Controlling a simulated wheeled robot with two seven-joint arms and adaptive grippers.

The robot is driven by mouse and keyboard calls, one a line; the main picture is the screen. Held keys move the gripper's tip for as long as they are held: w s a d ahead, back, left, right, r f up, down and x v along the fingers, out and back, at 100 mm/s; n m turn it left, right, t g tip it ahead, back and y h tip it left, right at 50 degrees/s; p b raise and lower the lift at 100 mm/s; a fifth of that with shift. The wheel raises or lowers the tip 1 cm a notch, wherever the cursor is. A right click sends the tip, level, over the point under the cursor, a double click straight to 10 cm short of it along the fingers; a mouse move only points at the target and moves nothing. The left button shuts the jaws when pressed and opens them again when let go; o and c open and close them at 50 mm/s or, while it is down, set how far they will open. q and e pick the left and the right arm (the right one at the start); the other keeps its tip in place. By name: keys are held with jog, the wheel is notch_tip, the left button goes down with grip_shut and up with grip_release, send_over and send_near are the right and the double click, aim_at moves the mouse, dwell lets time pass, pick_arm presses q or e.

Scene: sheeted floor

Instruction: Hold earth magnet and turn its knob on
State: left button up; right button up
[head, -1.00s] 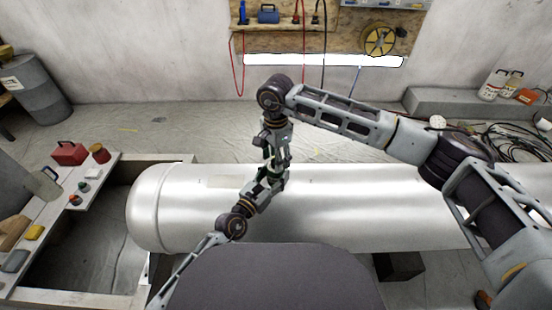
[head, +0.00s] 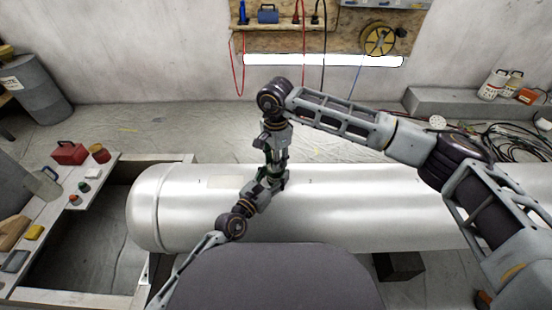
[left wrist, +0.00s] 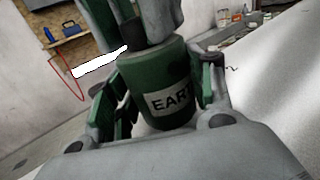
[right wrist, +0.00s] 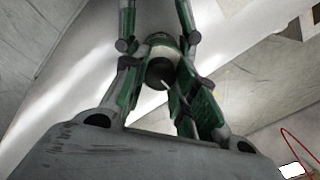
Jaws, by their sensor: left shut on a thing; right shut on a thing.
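The earth magnet is a green cylinder (left wrist: 158,85) with a white label reading "EAR", the rest cut off by a finger. It stands on the silver tank (head: 400,205). My left gripper (head: 270,180) is shut around its body, with a finger on each side in the left wrist view. My right gripper (head: 276,156) comes from above and is shut on the dark knob (right wrist: 160,73) on top of the magnet. A thin pale mark shows on the knob in the right wrist view. In the head view the grippers hide most of the magnet.
A bench (head: 100,173) on the left holds a red box (head: 69,153) and several small items. A barrel (head: 35,88) stands at the back left. Cables (head: 510,140) lie on the floor at the right. The tank top right of the grippers is clear.

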jog(key=shift+m, duration=0.5)
jog(key=m, duration=0.3)
jog(key=shift+m, duration=0.4)
jog(key=m, duration=0.4)
jog(key=shift+m, duration=0.3)
jog(key=m, duration=0.4)
jog(key=shift+m, duration=2.1)
jog(key=o, duration=1.1)
jog(key=shift+c, duration=0.2)
